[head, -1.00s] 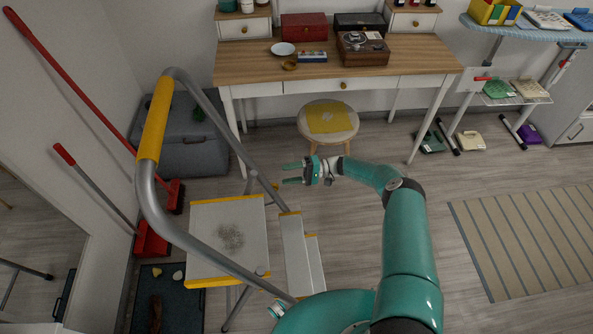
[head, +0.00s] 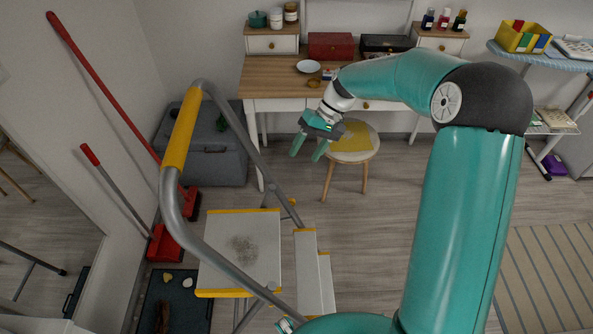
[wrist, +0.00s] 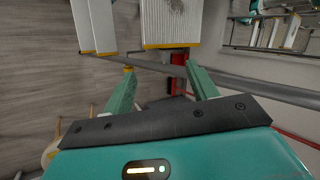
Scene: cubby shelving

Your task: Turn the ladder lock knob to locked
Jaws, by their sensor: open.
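The step ladder has a grey tubular rail with a yellow grip (head: 181,130) and a platform (head: 240,250) with yellow edges. It stands at the left of the head view. In the wrist view its platform (wrist: 170,22) is at the top. A small yellow part (wrist: 128,69) shows on the ladder frame beside the left fingertip; I cannot tell whether it is the lock knob, or its setting. My gripper (head: 308,150) is open and empty, above and behind the ladder steps, in front of the desk. Its two fingers also show in the wrist view (wrist: 160,75).
A desk (head: 285,78) with boxes and a dish stands behind. A stool (head: 352,148) with a yellow cloth is close behind my gripper. A grey chest (head: 205,150) and a red broom (head: 103,88) are at the left. Floor right of the ladder is clear.

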